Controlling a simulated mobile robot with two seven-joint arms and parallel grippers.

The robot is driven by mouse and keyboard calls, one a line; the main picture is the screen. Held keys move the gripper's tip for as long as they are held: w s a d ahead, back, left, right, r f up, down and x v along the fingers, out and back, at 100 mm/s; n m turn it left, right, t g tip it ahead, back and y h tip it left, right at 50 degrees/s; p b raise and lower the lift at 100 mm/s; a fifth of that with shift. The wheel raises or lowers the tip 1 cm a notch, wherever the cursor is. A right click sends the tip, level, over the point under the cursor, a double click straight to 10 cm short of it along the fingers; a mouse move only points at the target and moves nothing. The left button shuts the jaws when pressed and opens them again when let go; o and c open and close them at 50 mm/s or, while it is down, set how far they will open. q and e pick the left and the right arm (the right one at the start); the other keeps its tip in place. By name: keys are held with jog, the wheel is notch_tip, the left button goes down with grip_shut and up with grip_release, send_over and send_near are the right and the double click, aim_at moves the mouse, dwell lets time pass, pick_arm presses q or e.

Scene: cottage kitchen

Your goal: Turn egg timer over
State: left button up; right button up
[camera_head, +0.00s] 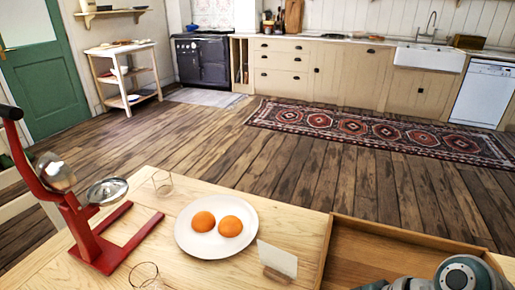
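No egg timer can be made out for certain in this view. Two small clear glass items stand on the wooden table: a glass (162,183) by the far edge, and another round glass (146,274) at the near edge, partly cut off by the frame. I cannot tell whether either belongs to a timer. Part of my grey arm shows at the bottom right, over a shallow wooden tray (330,252). No gripper fingers show. My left arm and gripper are out of view.
A white plate (190,243) with two orange halves (217,223) sits mid-table. A red juicer press (84,232) stands tall at the left. A white card (277,260) in a wooden holder stands between plate and tray. Kitchen counters (284,66) are far behind, beyond open floor.

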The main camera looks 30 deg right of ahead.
jog(key=shift+w+a+f, duration=0.1)
jog(key=shift+w+f, duration=0.05)
jog(key=shift+f, duration=0.1)
grip_shut()
dwell(0.3)
